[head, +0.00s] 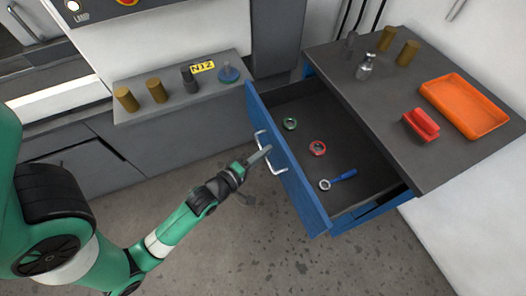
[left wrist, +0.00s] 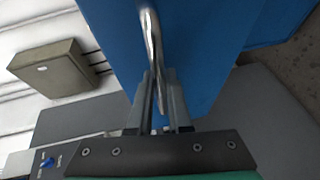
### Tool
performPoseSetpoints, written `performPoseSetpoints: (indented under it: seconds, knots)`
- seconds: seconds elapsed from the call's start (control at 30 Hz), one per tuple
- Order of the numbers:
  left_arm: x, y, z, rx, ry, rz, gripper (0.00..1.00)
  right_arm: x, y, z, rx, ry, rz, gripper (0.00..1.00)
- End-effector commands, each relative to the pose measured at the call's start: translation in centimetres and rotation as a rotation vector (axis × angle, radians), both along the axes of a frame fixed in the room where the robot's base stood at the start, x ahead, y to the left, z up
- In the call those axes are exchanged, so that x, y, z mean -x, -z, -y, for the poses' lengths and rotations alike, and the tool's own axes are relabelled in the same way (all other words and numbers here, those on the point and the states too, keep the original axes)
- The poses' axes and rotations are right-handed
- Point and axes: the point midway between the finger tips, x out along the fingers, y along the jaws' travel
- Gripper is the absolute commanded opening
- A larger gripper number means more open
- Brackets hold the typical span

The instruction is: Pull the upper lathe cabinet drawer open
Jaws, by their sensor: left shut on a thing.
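The upper drawer (head: 291,172) of the blue cabinet stands well out from the cabinet body, its dark inside in plain view. Its metal bar handle (head: 276,169) is on the blue front. My left gripper (head: 267,149) is at this handle, its fingers shut on the bar. In the left wrist view, the handle (left wrist: 152,35) runs down between the two fingers (left wrist: 160,90), with the blue front (left wrist: 215,50) behind it. My right gripper is not in view.
In the drawer lie a green ring (head: 289,124), a red ring (head: 318,148) and a blue-handled tool (head: 340,180). The cabinet top (head: 385,125) holds an orange tray (head: 466,107), a red block (head: 421,125) and several cylinders. Bare floor lies before the drawer.

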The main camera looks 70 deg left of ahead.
Motion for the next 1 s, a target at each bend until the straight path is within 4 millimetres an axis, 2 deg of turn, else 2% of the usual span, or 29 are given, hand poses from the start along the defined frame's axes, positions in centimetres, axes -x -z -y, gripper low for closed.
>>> performPoseSetpoints:
  seconds: [0.2,0.23,0.37,0.73,0.87,1.0]
  knots:
    - [0.0,0.0,0.0,0.001,0.001,0.001,0.00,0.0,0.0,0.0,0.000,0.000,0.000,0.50]
    - [0.0,0.0,0.0,0.001,0.001,0.001,0.23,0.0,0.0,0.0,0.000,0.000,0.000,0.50]
    - [0.0,0.0,0.0,0.001,0.001,0.000,0.46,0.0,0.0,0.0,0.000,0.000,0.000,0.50]
    - [0.5,-0.1,0.2,0.002,0.000,-0.002,0.47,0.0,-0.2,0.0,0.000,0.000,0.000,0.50]
    - [2.3,-0.6,1.0,0.002,0.001,-0.005,0.47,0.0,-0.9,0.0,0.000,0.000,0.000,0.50]
    - [5.4,-1.2,2.4,0.003,0.002,-0.005,0.47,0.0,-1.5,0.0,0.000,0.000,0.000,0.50]
